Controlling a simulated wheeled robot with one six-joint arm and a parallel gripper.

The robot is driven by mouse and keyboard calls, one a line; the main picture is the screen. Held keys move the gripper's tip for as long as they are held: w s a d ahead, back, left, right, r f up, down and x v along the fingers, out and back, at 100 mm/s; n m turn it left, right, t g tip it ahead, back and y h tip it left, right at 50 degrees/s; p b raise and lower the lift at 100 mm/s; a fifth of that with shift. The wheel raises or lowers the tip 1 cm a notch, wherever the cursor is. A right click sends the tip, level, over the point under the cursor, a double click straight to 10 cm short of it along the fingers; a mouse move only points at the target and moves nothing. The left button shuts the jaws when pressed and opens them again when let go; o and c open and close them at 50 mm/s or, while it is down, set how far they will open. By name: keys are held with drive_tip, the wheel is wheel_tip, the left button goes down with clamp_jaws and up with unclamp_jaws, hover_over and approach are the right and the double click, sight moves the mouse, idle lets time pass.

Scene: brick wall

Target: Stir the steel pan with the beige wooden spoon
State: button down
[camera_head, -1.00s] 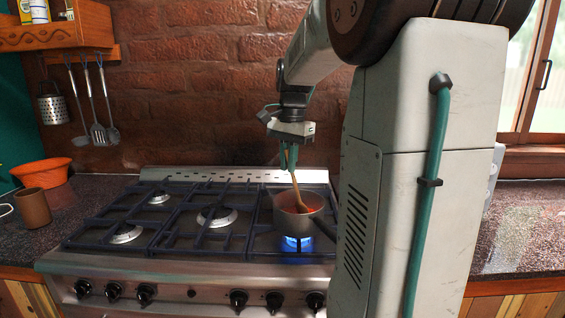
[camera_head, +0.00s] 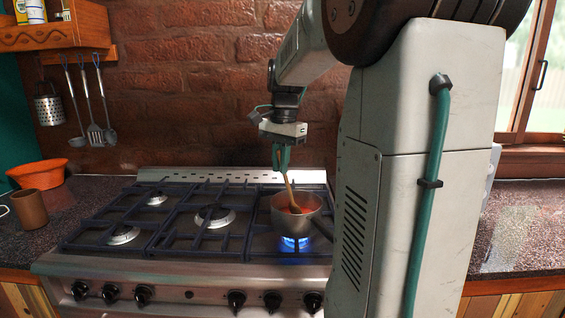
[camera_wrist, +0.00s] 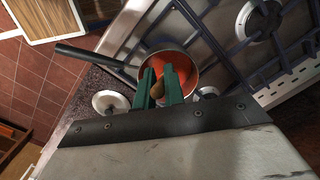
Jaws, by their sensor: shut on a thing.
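The steel pan (camera_head: 288,218) stands on the right burner of the stove over a blue flame, with red-orange sauce in it. Its dark handle points to the lower right, partly hidden by my arm column. The beige wooden spoon (camera_head: 289,189) stands tilted in the pan, its lower end in the sauce. My gripper (camera_head: 283,165) is above the pan, shut on the top of the spoon handle. In the wrist view the pan (camera_wrist: 192,63) lies beyond the green fingers (camera_wrist: 162,84), with a piece of the spoon (camera_wrist: 157,90) between them.
The stove (camera_head: 180,270) has other empty burners to the left. A brown cup (camera_head: 30,209) and an orange bowl (camera_head: 38,174) stand on the left counter. Utensils (camera_head: 93,110) hang on the brick wall. The right counter (camera_head: 520,230) is mostly clear.

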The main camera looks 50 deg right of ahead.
drive_tip(key=a+r, duration=0.3)
drive_tip(key=r, duration=0.5)
drive_tip(key=shift+s+a+r, duration=0.3)
drive_tip(key=shift+s+r, duration=0.05)
idle(0.3)
idle(0.9)
drive_tip(key=shift+r, duration=2.45)
